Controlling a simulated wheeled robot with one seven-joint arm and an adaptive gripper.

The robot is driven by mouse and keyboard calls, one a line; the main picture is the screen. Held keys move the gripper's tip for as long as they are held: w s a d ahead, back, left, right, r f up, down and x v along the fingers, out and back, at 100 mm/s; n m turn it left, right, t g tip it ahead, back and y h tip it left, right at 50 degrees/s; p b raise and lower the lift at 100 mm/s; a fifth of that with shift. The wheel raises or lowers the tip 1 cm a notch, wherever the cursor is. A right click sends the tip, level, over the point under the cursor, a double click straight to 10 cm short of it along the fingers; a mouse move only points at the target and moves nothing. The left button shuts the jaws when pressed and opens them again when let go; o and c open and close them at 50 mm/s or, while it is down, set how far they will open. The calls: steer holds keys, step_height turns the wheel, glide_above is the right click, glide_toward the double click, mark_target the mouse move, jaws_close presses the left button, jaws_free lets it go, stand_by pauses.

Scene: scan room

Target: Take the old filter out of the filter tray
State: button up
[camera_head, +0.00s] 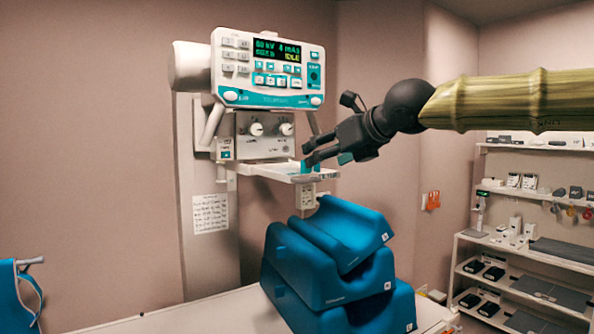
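The filter tray (284,172) is a pale, shallow drawer sticking out under the control unit of the X-ray machine. A small teal piece (308,168) shows at its right end; I cannot tell whether it is the old filter or a part of it. My gripper (307,153) reaches in from the right, its dark fingers apart just above the tray's right end, close to the teal piece. I see nothing held between the fingers. The tray's inside is mostly hidden by the low viewing angle.
The control panel (268,68) is above the tray, with two knobs below it. Stacked blue foam wedges (335,265) stand on a pale table (190,318) below my gripper. Shelves (530,195) with small items are at the right. A blue apron (18,295) hangs at the left.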

steer(key=shift+p+x, duration=0.8)
steer(key=shift+x, duration=1.9)
steer(key=shift+s, duration=0.1)
steer(key=c, duration=1.1)
